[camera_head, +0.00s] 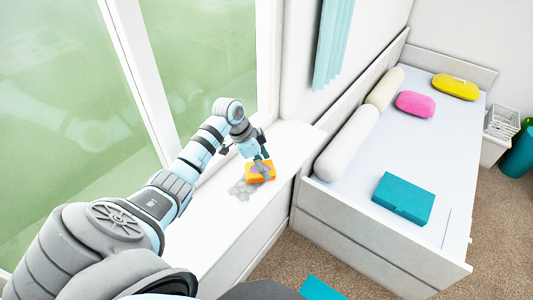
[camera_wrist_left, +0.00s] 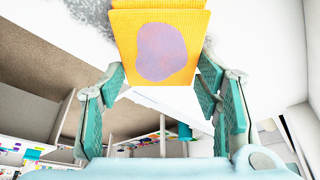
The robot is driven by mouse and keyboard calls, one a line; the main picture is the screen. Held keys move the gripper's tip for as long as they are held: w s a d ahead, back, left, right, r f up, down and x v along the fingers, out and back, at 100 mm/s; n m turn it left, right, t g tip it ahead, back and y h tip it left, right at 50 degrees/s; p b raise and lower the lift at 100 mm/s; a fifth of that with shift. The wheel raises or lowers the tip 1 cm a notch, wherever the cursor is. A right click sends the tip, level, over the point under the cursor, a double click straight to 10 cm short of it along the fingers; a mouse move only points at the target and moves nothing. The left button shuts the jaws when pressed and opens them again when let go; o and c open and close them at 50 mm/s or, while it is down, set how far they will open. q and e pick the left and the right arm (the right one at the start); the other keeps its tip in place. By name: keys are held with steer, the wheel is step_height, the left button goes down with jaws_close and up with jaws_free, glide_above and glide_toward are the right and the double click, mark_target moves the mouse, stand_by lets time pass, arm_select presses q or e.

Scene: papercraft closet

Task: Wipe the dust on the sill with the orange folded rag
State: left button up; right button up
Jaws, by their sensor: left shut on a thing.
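The orange folded rag (camera_head: 251,178) is in my left gripper (camera_head: 259,160), over the white sill (camera_head: 205,235). In the left wrist view the rag (camera_wrist_left: 125,30) shows a purple patch and sits between the two teal fingers of the left gripper (camera_wrist_left: 162,72), which is shut on it. A patch of grey dust (camera_head: 240,189) lies on the sill just left of the rag and close beside it. The dust also shows at the top of the left wrist view (camera_wrist_left: 92,12). I cannot tell whether the rag touches the sill. My right gripper is not in view.
A tall window (camera_head: 207,70) rises along the sill's left side. A white bed (camera_head: 350,195) stands to the right, with bolsters, pillows and a teal box (camera_head: 403,198) on it. A teal curtain (camera_head: 332,45) hangs at the back. The sill's near part is bare.

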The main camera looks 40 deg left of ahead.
mark_target(272, 161)
arm_select(q)
steer(key=shift+s+a+f, duration=0.15)
steer(key=shift+s, duration=0.9)
steer(key=s, duration=0.3)
steer(key=shift+s, duration=0.1)
steer(key=s, duration=0.5)
steer(key=shift+r, duration=0.2)
steer(key=shift+s, duration=0.1)
steer(key=w+b, duration=0.4)
steer(key=shift+f, duration=0.35)
steer(key=shift+w+r, duration=0.1)
steer(key=shift+w, duration=0.15)
steer(key=shift+d+r, duration=0.1)
steer(key=shift+d, duration=0.1)
steer(key=shift+w+r+b, duration=0.1)
steer(key=shift+w+b, duration=0.2)
steer(key=shift+b, duration=0.05)
steer(key=w, duration=0.3)
steer(key=shift+w+a+b, duration=0.2)
steer(key=shift+w+b, duration=0.15)
steer(key=shift+w, duration=0.05)
steer(key=w, duration=0.4)
steer(key=shift+r+b, duration=0.1)
steer(key=shift+b, duration=0.25)
steer(key=shift+w, duration=0.5)
